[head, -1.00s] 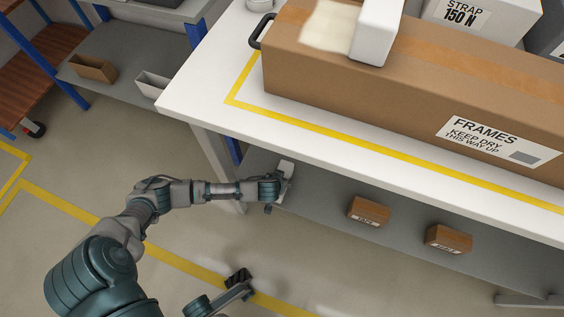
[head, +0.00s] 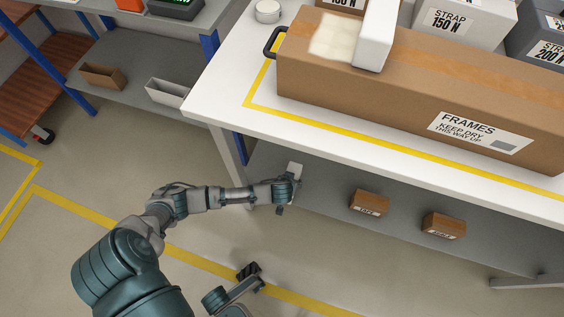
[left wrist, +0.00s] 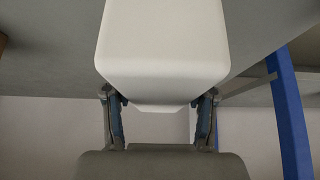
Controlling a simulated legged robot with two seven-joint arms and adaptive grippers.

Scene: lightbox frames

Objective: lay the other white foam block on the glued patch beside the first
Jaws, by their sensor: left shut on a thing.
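The first white foam block (head: 375,38) lies across the top of the long brown carton (head: 350,84) and hangs slightly over its front edge. The cream glued patch (head: 331,37) is bare, directly to the left of that block. In the left wrist view this block (left wrist: 163,45) sits between the two fingers (left wrist: 160,122) and fills the upper middle.
The white bench top (head: 225,92) has a yellow line near its edge and stands between my left gripper and the carton. Two small brown boxes (head: 369,202) (head: 443,225) sit on the lower grey shelf (head: 325,222). Strap boxes (head: 465,18) stand behind the carton.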

